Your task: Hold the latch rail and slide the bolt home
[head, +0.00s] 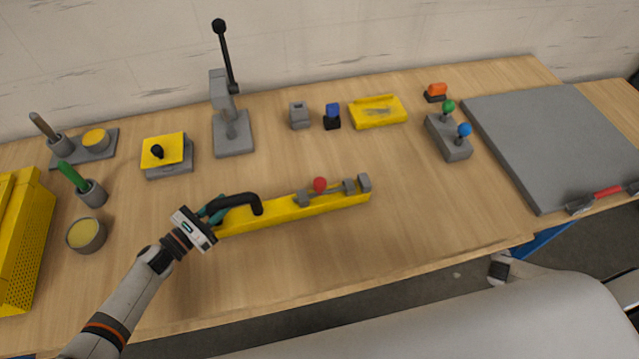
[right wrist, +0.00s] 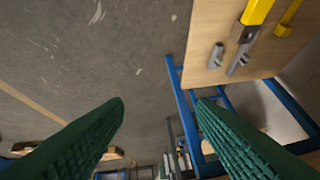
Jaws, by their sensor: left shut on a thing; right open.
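The latch rail (head: 290,213) is a long yellow bar lying on the wooden bench, with a black arched handle (head: 236,200) at its left end. The bolt's red knob (head: 320,185) stands between grey guides, left of a grey end block (head: 364,182). My left gripper (head: 214,208) is shut on the handle's left end; its fingertips are partly hidden. My right gripper (right wrist: 160,102) is open and empty, its green fingers wide apart above the floor beside the bench. I cannot make out its fingers in the head view.
A grey lever stand (head: 233,135) and a yellow tray (head: 378,111) stand behind the rail. A joystick box (head: 449,138) and large grey plate (head: 560,140) lie to the right. Cups and a yellow bin (head: 22,240) are at left. Bench right of the rail is clear.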

